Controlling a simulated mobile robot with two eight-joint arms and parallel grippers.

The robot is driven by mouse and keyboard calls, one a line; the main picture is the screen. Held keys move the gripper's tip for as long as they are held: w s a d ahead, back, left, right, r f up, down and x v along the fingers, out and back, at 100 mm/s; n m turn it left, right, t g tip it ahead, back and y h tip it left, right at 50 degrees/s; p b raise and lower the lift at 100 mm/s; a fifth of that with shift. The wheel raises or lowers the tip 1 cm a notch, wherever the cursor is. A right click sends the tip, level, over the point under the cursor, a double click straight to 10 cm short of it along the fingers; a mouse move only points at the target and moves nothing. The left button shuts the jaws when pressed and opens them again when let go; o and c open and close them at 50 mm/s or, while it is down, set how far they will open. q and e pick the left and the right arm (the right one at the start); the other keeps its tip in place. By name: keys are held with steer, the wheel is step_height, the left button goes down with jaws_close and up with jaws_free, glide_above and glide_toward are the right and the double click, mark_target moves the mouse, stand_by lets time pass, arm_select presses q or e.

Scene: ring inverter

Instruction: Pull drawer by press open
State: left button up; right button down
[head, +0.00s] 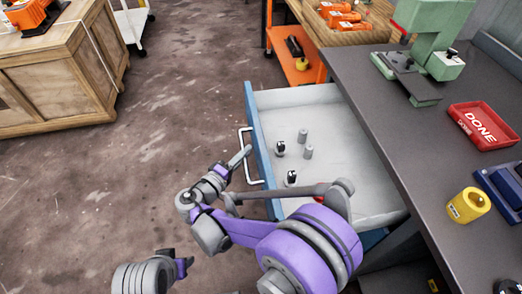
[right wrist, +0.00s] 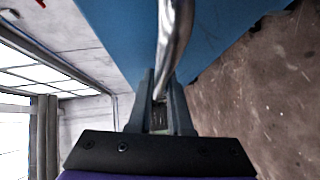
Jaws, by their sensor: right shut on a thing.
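The drawer (head: 345,140) under the dark bench is pulled well out, with a blue front and a pale grey inside. Several small grey and black metal parts (head: 304,147) stand in it. Its silver handle (head: 243,137) is on the blue front; it also shows in the right wrist view (right wrist: 174,40). My right gripper (head: 245,152) is shut on the handle; in the right wrist view its two fingers (right wrist: 161,105) close around the bar. The green press (head: 428,40) stands on the bench behind the drawer. My left gripper is not clearly seen.
A red DONE tray (head: 484,126), a yellow cylinder (head: 468,205) and a blue object (head: 503,188) are on the bench (head: 400,130). A wooden crate (head: 60,75) stands at the upper left. An orange cart (head: 292,62) is behind the drawer. The floor left of the drawer is clear.

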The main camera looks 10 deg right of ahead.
arm_select(q)
steer(key=shift+r, duration=0.1)
arm_select(e)
steer(key=shift+a, duration=0.85)
steer(key=c, duration=0.8)
jaws_free()
steer(key=shift+c, duration=0.2)
steer(key=shift+s, duration=0.1)
